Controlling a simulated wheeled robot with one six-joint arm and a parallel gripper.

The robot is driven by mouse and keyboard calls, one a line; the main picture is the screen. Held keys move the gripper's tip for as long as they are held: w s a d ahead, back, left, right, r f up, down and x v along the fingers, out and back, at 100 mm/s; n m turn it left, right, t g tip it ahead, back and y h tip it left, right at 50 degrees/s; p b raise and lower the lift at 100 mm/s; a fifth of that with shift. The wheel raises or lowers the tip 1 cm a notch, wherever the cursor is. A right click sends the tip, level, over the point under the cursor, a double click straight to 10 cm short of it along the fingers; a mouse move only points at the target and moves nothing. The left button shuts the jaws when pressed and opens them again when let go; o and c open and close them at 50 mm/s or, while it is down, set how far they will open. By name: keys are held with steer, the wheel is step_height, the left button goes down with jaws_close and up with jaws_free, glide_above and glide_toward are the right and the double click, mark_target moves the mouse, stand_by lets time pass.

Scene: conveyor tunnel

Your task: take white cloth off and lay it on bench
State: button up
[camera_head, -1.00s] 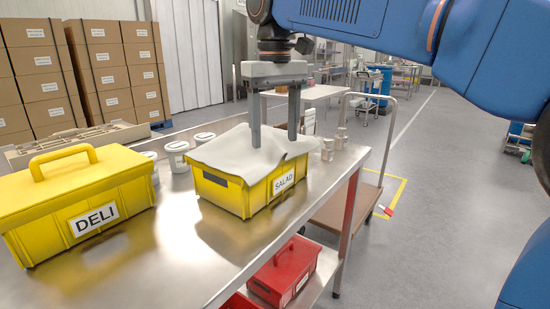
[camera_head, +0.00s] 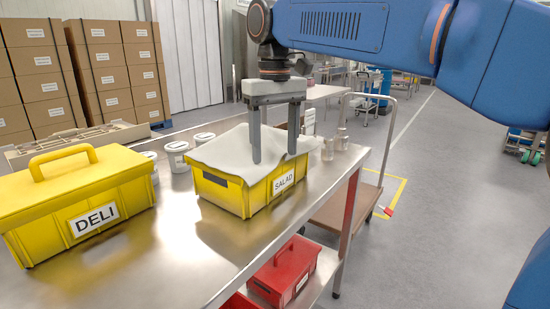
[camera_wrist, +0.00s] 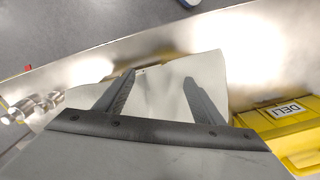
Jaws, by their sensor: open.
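The white cloth (camera_head: 228,152) lies draped over the top of the yellow SALAD crate (camera_head: 218,190), with its edges hanging over the rim. It also shows in the wrist view (camera_wrist: 158,93), spread below the fingers. My gripper (camera_head: 274,158) points down over the cloth with its two fingers apart. The fingertips are at about the cloth's level; I cannot tell whether they touch it. The crate stands on the steel bench (camera_head: 180,240), and the cloth hides what is inside it.
A closed yellow DELI box (camera_head: 75,205) stands on the bench at left. White tubs (camera_head: 177,157) are behind the SALAD crate, and metal cans (camera_head: 335,145) are to its right. A red box (camera_head: 285,268) sits below the bench. Bare bench lies in front of the crate.

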steer(key=shift+f, duration=0.2)
jaws_close()
step_height(320, 180, up, 12)
stand_by(0.8)
stand_by(0.6)
